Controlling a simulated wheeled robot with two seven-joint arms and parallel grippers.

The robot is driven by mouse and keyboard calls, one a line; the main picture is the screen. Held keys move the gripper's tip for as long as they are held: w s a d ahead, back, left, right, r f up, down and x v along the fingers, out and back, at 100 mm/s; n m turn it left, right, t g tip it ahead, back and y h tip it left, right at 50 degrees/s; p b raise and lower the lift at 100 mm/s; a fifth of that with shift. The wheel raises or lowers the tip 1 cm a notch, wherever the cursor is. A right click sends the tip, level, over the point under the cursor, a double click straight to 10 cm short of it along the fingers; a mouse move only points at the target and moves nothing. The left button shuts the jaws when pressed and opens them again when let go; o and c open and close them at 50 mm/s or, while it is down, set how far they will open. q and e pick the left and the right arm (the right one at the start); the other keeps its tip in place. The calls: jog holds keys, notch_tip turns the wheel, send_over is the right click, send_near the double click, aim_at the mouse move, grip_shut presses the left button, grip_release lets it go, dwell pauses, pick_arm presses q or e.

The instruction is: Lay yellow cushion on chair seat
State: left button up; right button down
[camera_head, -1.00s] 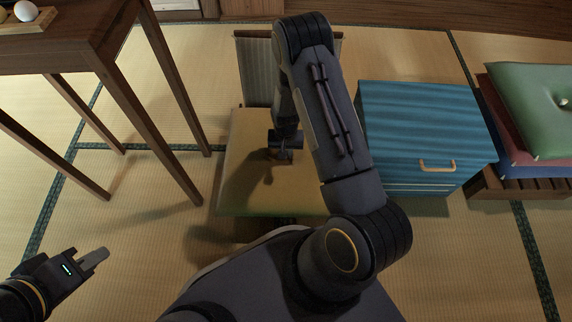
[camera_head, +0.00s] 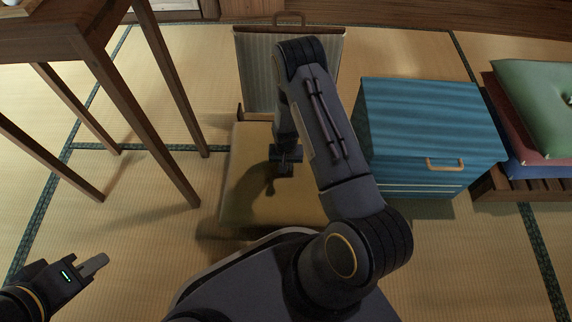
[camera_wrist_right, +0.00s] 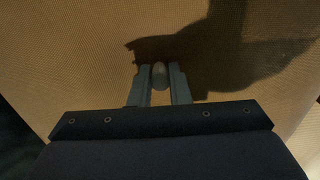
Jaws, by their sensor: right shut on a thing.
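The yellow cushion (camera_head: 245,200) lies flat under my right gripper (camera_head: 284,172), in front of the chair's grey striped backrest (camera_head: 255,75). It covers where the chair seat is, so I cannot tell if it touches the seat. In the right wrist view the cushion (camera_wrist_right: 90,60) fills most of the picture. My right gripper (camera_wrist_right: 160,82) is shut on the small round knob at its middle. My left gripper (camera_head: 95,265) is empty, low at the left, far from the chair; its finger gap is not clear.
A blue cabinet (camera_head: 430,120) stands close to the right of the chair. Stacked cushions (camera_head: 530,110) lie on a low wooden stand at far right. A dark wooden table (camera_head: 60,35) stands at the left. Tatami floor (camera_head: 130,230) is open between table and chair.

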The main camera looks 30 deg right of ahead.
jog(key=c, duration=1.4)
grip_release()
jog(key=shift+o, duration=0.2)
jog(key=s+a+r+n+t+y+p, duration=0.1)
jog(key=s+r+t+y+p, duration=0.15)
jog(key=r, duration=1.65)
jog(key=s+a+r+t+y+p, duration=0.1)
jog(key=s+a+r+p, duration=0.15)
jog(key=r, duration=1.75)
jog(key=s+a+r+n+t, duration=0.1)
jog(key=s+r, duration=0.3)
jog(key=s, duration=0.4)
jog(key=s+a+r+n+t, duration=0.1)
jog(key=s+a+r+n, duration=0.1)
jog(key=s+r, duration=0.3)
jog(key=s, duration=0.4)
jog(key=shift+a+n, duration=0.4)
